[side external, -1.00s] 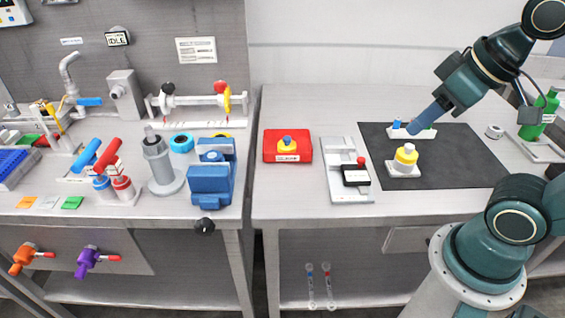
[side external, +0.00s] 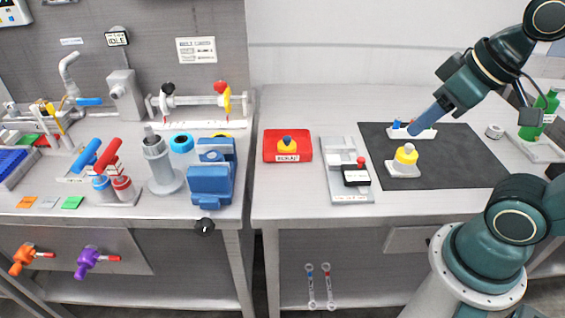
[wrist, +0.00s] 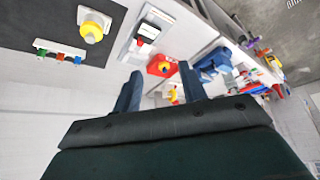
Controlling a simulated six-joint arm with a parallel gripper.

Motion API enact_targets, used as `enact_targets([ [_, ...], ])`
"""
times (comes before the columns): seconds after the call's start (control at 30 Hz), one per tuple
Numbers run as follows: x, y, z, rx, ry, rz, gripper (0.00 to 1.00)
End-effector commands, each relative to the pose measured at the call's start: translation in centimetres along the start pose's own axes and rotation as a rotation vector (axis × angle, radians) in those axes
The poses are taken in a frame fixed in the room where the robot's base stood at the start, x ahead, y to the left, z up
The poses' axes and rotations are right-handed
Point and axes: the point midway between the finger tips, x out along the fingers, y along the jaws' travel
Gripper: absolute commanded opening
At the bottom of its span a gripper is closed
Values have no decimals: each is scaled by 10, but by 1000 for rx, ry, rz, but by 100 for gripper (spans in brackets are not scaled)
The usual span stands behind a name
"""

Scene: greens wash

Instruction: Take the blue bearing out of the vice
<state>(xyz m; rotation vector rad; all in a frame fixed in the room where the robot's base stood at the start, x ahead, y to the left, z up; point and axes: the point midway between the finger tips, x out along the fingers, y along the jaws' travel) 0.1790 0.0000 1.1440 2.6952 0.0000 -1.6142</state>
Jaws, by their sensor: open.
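The blue vice (side external: 210,182) stands near the front right edge of the left bench. A pale part shows between its blue blocks, but I cannot tell whether a blue bearing sits there. A blue ring with a dark centre (side external: 181,143) is just left of the vice, apart from it. In the side view my gripper (side external: 425,116) is above the dark mat on the right bench, far from the vice.
A red box with a knob (side external: 287,146) and a grey plate (side external: 346,185) lie on the right bench. A yellow-topped part (side external: 406,155) stands on the mat (side external: 460,165). A gap separates the benches.

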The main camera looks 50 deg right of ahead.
Motion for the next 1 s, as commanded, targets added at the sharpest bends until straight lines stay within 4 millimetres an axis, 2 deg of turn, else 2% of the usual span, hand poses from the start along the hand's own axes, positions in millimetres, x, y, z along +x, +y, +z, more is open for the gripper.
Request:
enact_targets([
  [0.13, 0, 0, 0, 0, 0, 0, 42],
  [0.17, 0, 0, 0, 0, 0, 0, 46],
  [0.3, -1, 0, -2, 4, -2, -1, 73],
  [0.47, -3, -2, -15, 28, -16, -5, 74],
  [0.67, -6, -8, -49, 100, -55, -13, 74],
  [1.0, 2, -27, -125, 268, -146, -13, 74],
])
